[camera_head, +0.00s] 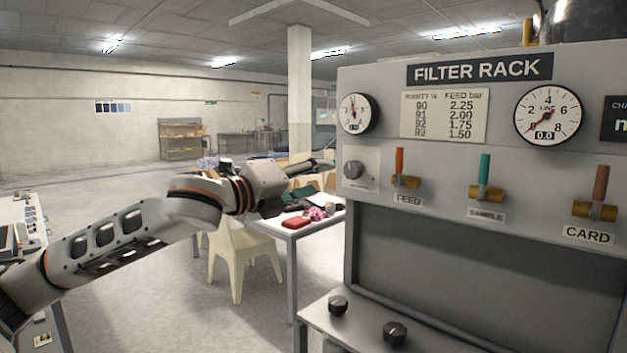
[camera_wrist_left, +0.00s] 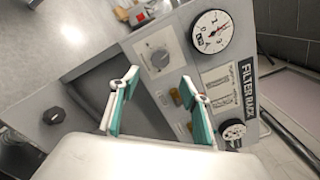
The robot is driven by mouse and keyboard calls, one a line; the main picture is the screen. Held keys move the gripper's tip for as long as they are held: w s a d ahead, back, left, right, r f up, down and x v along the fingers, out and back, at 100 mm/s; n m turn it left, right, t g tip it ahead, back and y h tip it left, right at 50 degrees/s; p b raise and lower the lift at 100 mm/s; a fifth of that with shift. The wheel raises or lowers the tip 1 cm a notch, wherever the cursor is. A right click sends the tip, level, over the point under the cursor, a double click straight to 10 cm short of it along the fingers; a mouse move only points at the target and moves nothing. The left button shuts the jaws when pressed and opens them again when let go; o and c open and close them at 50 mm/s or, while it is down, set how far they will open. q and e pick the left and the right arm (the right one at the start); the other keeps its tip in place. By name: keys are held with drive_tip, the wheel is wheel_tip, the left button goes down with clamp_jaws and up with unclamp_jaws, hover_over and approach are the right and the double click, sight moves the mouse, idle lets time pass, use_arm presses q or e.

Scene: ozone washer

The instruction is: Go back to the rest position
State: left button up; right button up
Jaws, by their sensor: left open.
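My left arm reaches in from the left in the head view. Its gripper (camera_head: 318,167) is just left of the filter rack panel's edge, near the height of the grey dial knob (camera_head: 354,170). In the left wrist view the gripper (camera_wrist_left: 158,87) is open, with two teal-padded fingers spread apart and nothing between them. Beyond the fingers is the tilted face of the filter rack (camera_wrist_left: 148,82). My right gripper does not show in either view.
The filter rack (camera_head: 420,205) fills the right side, with feed (camera_head: 402,168), sample (camera_head: 485,178) and card (camera_head: 600,193) valves. Two black knobs (camera_head: 338,305) (camera_head: 395,333) are on its lower ledge. A cream chair (camera_head: 240,255) and a cluttered table (camera_head: 300,230) stand behind my arm.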

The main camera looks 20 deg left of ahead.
use_arm(q)
drive_tip(key=s+d+f+n+g+y, duration=0.1)
drive_tip(key=s+d+f+n, duration=0.15)
drive_tip(key=f, duration=0.65)
drive_tip(key=s+d+f+n+g, duration=0.1)
drive_tip(key=d+f+n, duration=0.2)
drive_tip(key=f, duration=0.7)
drive_tip(key=s+d+f+n+y, duration=0.1)
drive_tip(key=s+d+f+n, duration=0.15)
drive_tip(key=f, duration=0.65)
drive_tip(key=s+a+f+n+g+y, duration=0.4)
drive_tip(key=s+a+f+n, duration=0.4)
drive_tip(key=s+f, duration=0.5)
drive_tip(key=s+a+f+n+g+y, duration=0.5)
drive_tip(key=s+a+f, duration=0.4)
drive_tip(key=s+f, duration=0.35)
drive_tip(key=d+f+n+t+h, duration=0.4)
drive_tip(key=d+f+h, duration=0.2)
drive_tip(key=d+f, duration=0.7)
drive_tip(key=shift+s+d+f+n+h, duration=0.2)
drive_tip(key=shift+d+f+n+h, duration=0.15)
drive_tip(key=shift+f, duration=1.35)
